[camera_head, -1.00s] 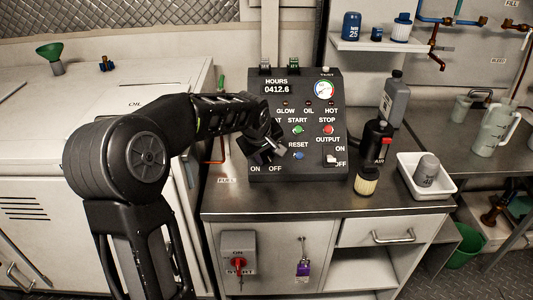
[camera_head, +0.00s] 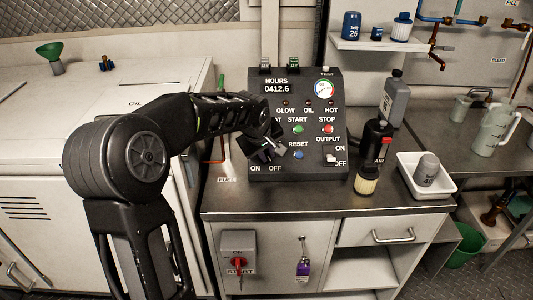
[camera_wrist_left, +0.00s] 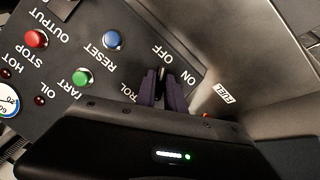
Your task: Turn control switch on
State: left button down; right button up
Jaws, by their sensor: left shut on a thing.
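The dark control panel (camera_head: 312,172) stands on the metal counter, with a control switch (camera_wrist_left: 162,75) at its lower left, by the ON and OFF labels. In the head view my left gripper (camera_head: 278,152) covers most of this switch. In the left wrist view the two purple-grey fingers of my left gripper (camera_wrist_left: 162,88) are closed around the small switch lever, just beside the ON and OFF lettering. The lever's exact angle is mostly hidden between the fingers. My right gripper is not in view.
Near my fingers are the blue RESET button (camera_head: 298,155), the green START button (camera_head: 298,129) and the white OUTPUT switch (camera_head: 331,158). An air filter bottle (camera_head: 377,140) and a white tray (camera_head: 440,190) stand right of the panel. The counter front (camera_head: 290,200) is clear.

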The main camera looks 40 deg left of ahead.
pick_arm(q)
jog(key=shift+m, duration=0.3)
jog(key=m+g+y+b, duration=0.1)
jog(key=m, duration=0.4)
jog(key=shift+d, duration=0.1)
jog(key=m+g+y+b, duration=0.1)
jog(key=m+y, duration=0.1)
jog(key=m, duration=0.2)
jog(key=shift+m, duration=0.4)
dwell(0.4)
jog(key=c, duration=1.4)
grip_release()
jog(key=shift+c, duration=0.2)
jog(key=v, duration=0.7)
jog(key=shift+r+b, duration=0.35)
jog(key=shift+b, duration=0.1)
